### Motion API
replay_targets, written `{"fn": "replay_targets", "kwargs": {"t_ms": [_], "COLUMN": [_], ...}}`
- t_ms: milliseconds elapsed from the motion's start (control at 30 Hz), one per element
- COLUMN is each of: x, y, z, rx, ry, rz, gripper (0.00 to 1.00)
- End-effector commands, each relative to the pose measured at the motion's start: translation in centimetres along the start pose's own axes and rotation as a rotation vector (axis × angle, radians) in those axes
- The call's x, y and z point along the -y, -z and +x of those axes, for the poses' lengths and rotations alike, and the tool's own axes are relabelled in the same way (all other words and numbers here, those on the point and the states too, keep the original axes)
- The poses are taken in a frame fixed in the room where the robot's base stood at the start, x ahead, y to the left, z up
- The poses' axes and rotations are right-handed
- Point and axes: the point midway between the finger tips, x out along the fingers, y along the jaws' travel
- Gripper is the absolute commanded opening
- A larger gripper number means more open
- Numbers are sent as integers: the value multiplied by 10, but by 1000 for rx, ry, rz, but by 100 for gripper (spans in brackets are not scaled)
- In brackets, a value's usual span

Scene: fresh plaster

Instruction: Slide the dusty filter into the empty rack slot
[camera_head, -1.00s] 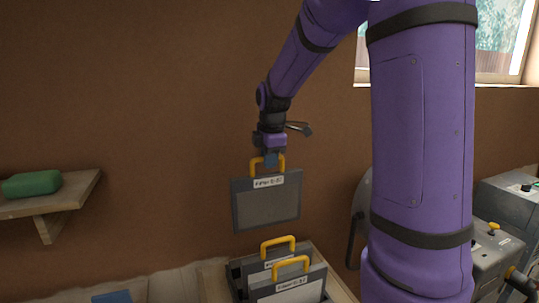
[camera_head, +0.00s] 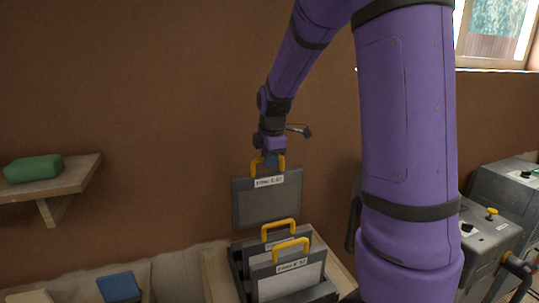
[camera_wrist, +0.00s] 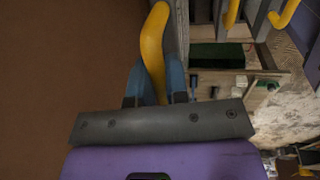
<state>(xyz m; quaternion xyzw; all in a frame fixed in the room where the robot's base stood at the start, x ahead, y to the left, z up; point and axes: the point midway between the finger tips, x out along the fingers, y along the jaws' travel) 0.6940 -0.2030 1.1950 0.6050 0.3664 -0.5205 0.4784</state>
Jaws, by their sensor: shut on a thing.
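A dark-framed filter (camera_head: 267,203) with a grey panel, a white label and a yellow handle hangs upright from my gripper (camera_head: 270,160). My gripper is shut on the yellow handle, which also shows between the fingers in the wrist view (camera_wrist: 152,50). The filter is just above and behind the rack (camera_head: 240,270), its lower edge close to the rack's back end. Two other filters with yellow handles stand in the rack, a rear one (camera_head: 250,250) and a front one (camera_head: 288,277). The label text is too small to read surely, and the slots are largely hidden.
A blue object (camera_head: 118,287) lies at lower left. Grey machine boxes (camera_head: 490,240) stand at the right, behind my arm. The brown wall is close behind the filter.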

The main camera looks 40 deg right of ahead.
Motion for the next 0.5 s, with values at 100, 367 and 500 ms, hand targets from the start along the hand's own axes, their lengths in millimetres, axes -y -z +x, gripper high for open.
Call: {"fn": "replay_targets", "kwargs": {"t_ms": [100, 367, 500], "x": [2, 4, 5], "y": [0, 0, 0], "z": [6, 19, 26], "rx": [0, 1, 0], "ry": [1, 1, 1], "rz": [0, 0, 0], "gripper": [0, 0, 0]}}
